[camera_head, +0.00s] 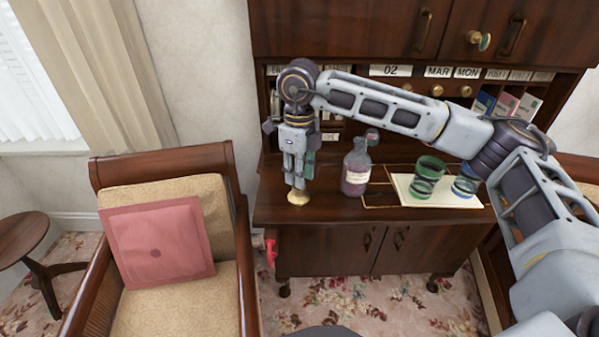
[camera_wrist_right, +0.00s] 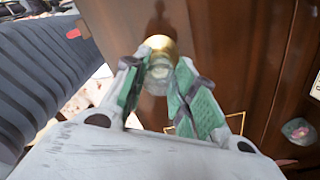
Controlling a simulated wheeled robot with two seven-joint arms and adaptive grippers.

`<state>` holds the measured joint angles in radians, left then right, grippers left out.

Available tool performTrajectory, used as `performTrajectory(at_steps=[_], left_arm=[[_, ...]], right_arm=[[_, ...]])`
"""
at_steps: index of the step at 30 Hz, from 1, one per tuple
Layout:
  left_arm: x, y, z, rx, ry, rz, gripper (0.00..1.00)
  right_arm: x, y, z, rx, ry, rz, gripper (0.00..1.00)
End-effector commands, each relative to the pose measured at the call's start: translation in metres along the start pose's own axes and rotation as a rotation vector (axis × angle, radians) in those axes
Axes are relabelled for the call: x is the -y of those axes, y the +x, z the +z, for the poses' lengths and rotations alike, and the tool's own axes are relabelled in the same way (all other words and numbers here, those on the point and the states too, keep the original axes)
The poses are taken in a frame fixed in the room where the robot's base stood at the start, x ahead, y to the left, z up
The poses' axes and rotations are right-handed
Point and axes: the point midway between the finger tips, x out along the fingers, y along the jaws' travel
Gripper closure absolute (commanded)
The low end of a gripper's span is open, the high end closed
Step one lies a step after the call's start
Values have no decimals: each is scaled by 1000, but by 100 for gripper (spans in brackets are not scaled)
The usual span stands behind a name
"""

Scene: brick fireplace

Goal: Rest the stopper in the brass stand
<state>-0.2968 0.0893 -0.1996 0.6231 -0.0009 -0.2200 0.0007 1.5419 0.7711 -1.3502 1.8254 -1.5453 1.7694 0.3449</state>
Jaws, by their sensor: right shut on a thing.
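The brass stand (camera_head: 298,198) is a small golden piece near the front left of the desk top. It also shows in the wrist view (camera_wrist_right: 158,42), just beyond my fingertips. My right gripper (camera_head: 297,182) points down right above the stand. In the wrist view its green-padded fingers are closed around a small, pale, glassy piece, the stopper (camera_wrist_right: 158,73). The stopper overlaps the stand there, and I cannot tell whether they touch. In the head view the fingers hide the stopper. A glass bottle (camera_head: 356,177) with dark liquid and a pale label stands right of the gripper. My left gripper is not in view.
A cream tray or mat (camera_head: 403,190) with a green-banded glass (camera_head: 427,177) and a blue-banded glass (camera_head: 465,181) lies right of the bottle. Pigeonholes and a calendar back the desk (camera_head: 330,212). A cushioned armchair (camera_head: 170,190) stands at left.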

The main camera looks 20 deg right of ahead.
Motion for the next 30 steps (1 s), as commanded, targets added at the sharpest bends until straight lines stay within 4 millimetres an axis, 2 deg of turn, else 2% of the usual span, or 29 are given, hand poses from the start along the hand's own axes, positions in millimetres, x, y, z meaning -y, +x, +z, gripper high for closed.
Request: performTrajectory(at_steps=[7,8,13,20,23,30], left_arm=[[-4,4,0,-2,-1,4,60],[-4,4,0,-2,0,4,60],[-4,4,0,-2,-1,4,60],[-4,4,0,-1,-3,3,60],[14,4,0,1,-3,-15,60],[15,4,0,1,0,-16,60]], right_arm=[[0,5,0,0,0,0,90],[0,4,0,0,0,0,69],[0,4,0,0,0,0,48],[0,4,0,0,0,0,48],[0,4,0,0,0,0,48],[0,-5,0,2,0,-1,48]])
